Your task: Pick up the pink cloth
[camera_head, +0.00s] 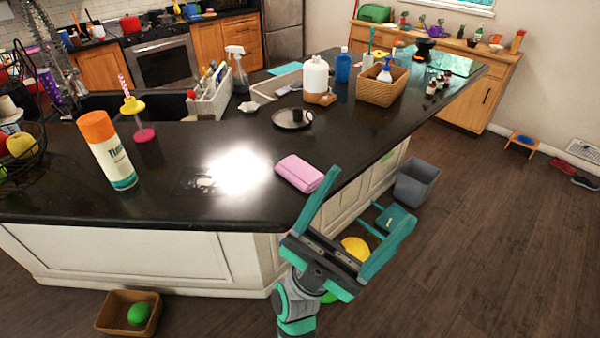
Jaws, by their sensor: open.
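The pink cloth (300,173) lies folded on the black countertop, close to the counter's right edge. My gripper (361,190) is in front of the counter, to the lower right of the cloth. Its two teal fingers are spread wide and point up and away. Nothing is held between them. The left finger passes near the counter edge just beside the cloth; whether they touch cannot be told, but the cloth lies flat.
A round metal plate (292,118) sits behind the cloth. An orange-capped canister (108,150) stands left, and a wicker basket (383,88) stands further back. The counter just left of the cloth is clear. A grey bin (416,182) stands on the floor.

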